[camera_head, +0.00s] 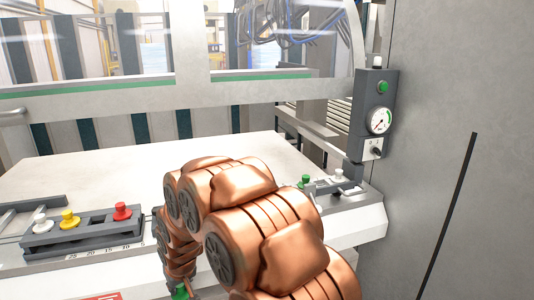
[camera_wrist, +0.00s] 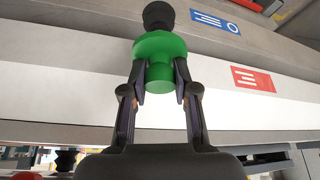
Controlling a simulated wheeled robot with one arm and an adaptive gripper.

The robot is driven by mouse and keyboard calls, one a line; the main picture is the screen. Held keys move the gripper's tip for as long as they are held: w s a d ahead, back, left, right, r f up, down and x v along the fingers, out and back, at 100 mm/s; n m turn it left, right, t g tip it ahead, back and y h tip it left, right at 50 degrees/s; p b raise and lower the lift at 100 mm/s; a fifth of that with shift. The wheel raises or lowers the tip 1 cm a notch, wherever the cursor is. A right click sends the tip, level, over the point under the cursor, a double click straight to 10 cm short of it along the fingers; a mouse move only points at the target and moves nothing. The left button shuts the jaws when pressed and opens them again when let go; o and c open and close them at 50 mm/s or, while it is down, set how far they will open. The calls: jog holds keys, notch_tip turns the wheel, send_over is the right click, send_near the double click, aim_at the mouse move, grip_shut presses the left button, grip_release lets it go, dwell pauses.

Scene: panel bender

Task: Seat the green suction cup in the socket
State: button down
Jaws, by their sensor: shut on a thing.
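My gripper (camera_wrist: 159,78) is shut on the green suction cup (camera_wrist: 158,46) in the wrist view, one finger on each side of its narrow green stem. Its wide green collar and black end point away from my gripper's palm. In the head view only a bit of green (camera_head: 181,292) shows below my arm, at the bottom edge. A grey rack (camera_head: 90,236) at the left holds a white, a yellow and a red cup, with a gap between yellow and red. I cannot tell which spot is the socket.
A small fixture (camera_head: 325,190) with a green and a white knob sits at the table's right end. A grey control box (camera_head: 375,112) with a gauge stands behind it. The white tabletop (camera_head: 130,172) is clear behind the rack. My arm hides the table's front middle.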

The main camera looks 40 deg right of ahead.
notch_tip(320, 180, up, 12)
jog(key=p, duration=1)
jog(key=shift+d, duration=0.15)
jog(key=shift+s, duration=0.1)
